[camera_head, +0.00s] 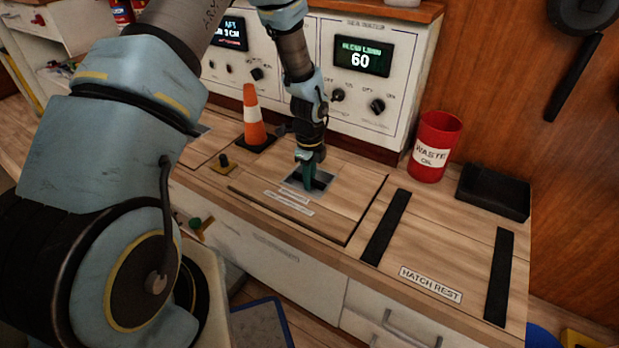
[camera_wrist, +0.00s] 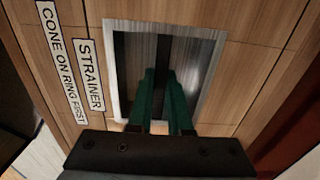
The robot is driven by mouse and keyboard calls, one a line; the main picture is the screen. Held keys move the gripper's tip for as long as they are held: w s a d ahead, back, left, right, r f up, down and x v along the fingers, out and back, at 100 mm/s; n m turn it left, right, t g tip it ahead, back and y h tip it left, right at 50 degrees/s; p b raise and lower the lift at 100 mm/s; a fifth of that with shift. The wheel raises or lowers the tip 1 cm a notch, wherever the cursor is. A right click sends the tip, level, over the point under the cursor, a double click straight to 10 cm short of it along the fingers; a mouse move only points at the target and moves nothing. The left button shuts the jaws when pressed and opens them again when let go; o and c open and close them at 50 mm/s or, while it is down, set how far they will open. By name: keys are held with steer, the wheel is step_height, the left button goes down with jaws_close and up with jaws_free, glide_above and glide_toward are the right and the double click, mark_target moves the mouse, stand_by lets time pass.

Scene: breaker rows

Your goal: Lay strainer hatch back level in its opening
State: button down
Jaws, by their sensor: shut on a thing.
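The strainer hatch (camera_head: 345,205) is a wood-faced panel in the bench top. Dark lines run along its front and right edges; I cannot tell whether it is fully level. A metal-framed recess (camera_wrist: 205,33) in it holds a dark bar (camera_wrist: 163,50). My gripper (camera_head: 305,172) points down into this recess, its green fingers (camera_wrist: 163,100) shut on the bar. A label reading STRAINER (camera_wrist: 90,75) and another reading CONE ON RING FIRST (camera_wrist: 62,60) lie beside the recess.
An orange-and-white cone (camera_head: 254,118) stands behind left of the hatch. The HATCH REST (camera_head: 430,284) with black strips (camera_head: 386,227) is empty. A red waste can (camera_head: 434,147) and black tray (camera_head: 493,192) stand behind it.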

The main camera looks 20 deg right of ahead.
steer(key=shift+f, duration=0.45)
steer(key=c, duration=0.8)
jaws_free()
steer(key=shift+o, duration=0.2)
step_height(320, 180, up, 11)
steer(key=shift+f+p, duration=0.1)
steer(key=shift+p, duration=0.7)
steer(key=a+r+n, duration=0.8)
steer(key=a+n, duration=0.2)
steer(key=a, duration=0.3)
steer(key=s+a+r+n+t, duration=0.1)
steer(key=s+a+r+n, duration=0.3)
steer(key=a+n, duration=0.4)
steer(key=s+a+r+n+t, duration=0.1)
steer(key=s+a+r+n, duration=0.25)
steer(key=a+n, duration=0.4)
step_height(320, 180, up, 23)
steer(key=n+p, duration=0.1)
steer(key=p, duration=2.2)
steer(key=shift+a+r, duration=0.15)
steer(key=shift+r, duration=0.05)
